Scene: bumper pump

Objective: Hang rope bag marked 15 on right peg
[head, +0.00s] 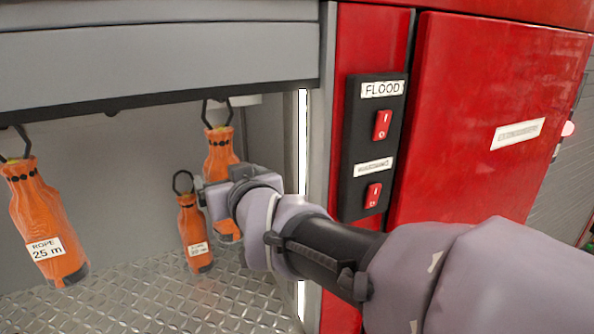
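An orange rope bag (222,155) hangs by its dark loop at the right peg (217,99), under the locker's upper edge. Its label is hidden behind my gripper, so I cannot read its number. My gripper (212,198) is in front of this bag's middle; its fingers are mostly hidden, and I cannot tell whether they grip it. A second orange bag (194,225) stands lower, close to the left of my gripper, loop up; its label is too small to read surely. A third bag (45,225), labelled "ROPE 25 m", hangs at the left.
The locker has a tread-plate floor (130,300) and a grey upper panel (150,60). A lit strip and post bound it on the right. Beyond are a black switch panel (354,140) marked "FLOOD" and a red door (480,110). Open room lies between the left and middle bags.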

